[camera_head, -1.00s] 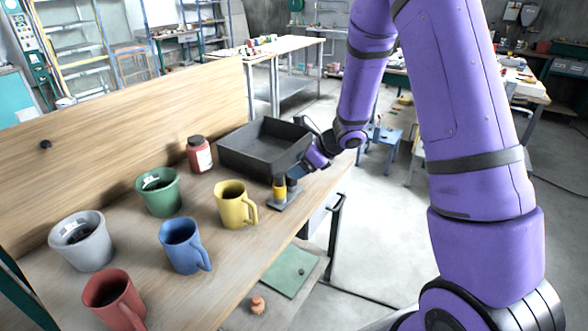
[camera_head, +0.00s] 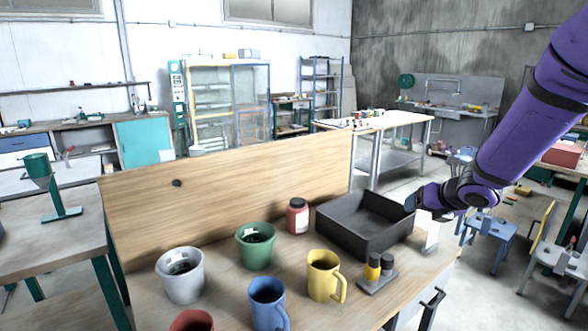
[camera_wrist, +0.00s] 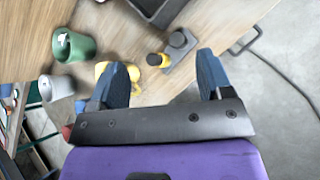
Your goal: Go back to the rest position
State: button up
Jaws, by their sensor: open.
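My gripper (camera_head: 418,200) is above the right edge of the workbench, beside the black tray (camera_head: 338,232) in the head view. In the wrist view my gripper (camera_wrist: 162,62) has its two blue fingers spread, with nothing between them. A small grey holder (camera_head: 380,284) stands below near the bench's front edge. It carries a yellow bottle (camera_head: 373,267) and a dark one (camera_head: 387,264). In the wrist view the yellow bottle (camera_wrist: 154,59) and dark bottle (camera_wrist: 178,39) lie beyond the fingers, apart from them.
Yellow (camera_head: 322,275), blue (camera_head: 267,302), green (camera_head: 256,246) and red (camera_head: 191,321) mugs and a grey cup (camera_head: 181,276) stand on the bench. A red jar (camera_head: 297,216) stands by the wooden back panel (camera_head: 235,195).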

jog(key=s+d+r+m+h, duration=0.35)
jog(key=s+r+m, duration=0.85)
jog(key=m, duration=0.5)
jog(key=s+a+r+m+g, duration=0.1)
jog(key=s+a+m+g, duration=0.1)
jog(key=s+m, duration=0.6)
jog(key=s+a+r+m+g+y, duration=0.1)
jog(key=s+a+m, duration=0.3)
jog(key=s+m, duration=0.5)
jog(key=s+g, duration=0.1)
jog(key=s, duration=0.3)
jog(key=shift+s+r, duration=0.2)
jog(key=shift+r, duration=0.1)
